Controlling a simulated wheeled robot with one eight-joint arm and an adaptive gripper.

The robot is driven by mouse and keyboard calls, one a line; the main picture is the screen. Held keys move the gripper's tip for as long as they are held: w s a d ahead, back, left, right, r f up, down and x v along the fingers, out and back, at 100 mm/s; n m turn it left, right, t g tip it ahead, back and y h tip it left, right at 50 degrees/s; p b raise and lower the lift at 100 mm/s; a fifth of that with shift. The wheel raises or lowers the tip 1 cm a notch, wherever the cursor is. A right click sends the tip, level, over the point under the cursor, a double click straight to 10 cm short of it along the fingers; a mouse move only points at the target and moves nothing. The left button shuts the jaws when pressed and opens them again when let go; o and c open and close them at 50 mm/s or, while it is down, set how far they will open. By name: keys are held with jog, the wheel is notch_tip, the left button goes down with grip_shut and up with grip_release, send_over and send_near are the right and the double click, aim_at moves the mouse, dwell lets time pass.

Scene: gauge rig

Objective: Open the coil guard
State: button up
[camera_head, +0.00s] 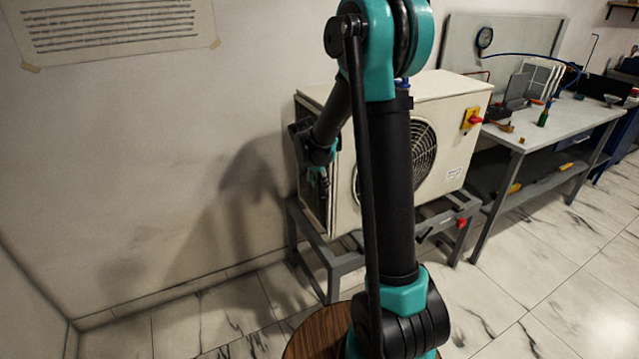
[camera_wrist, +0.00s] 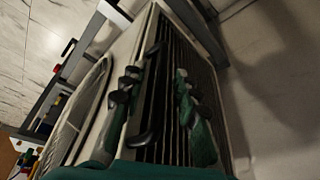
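The coil guard (camera_wrist: 170,60) is a dark slatted grille on the end face of a cream outdoor unit (camera_head: 455,90). In the wrist view it fills the middle, and it looks closed against the unit. A black bar-like handle (camera_wrist: 146,130) runs along the guard's left side. My gripper (camera_wrist: 157,73) is open in front of the guard, with one teal and black finger to each side of the handle line. I cannot tell whether a finger touches it. In the head view my gripper (camera_head: 318,185) is at the unit's left end, and my arm hides part of the unit.
The unit stands on a grey metal frame (camera_head: 330,257) near the wall. A red and yellow switch (camera_head: 472,118) is on its front, beside the fan grille (camera_head: 422,148). A workbench (camera_head: 545,125) with tools and a gauge stands to the right. Floor left of the unit is clear.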

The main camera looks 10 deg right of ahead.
grip_shut()
jog(key=shift+a, duration=0.1)
dwell(0.4)
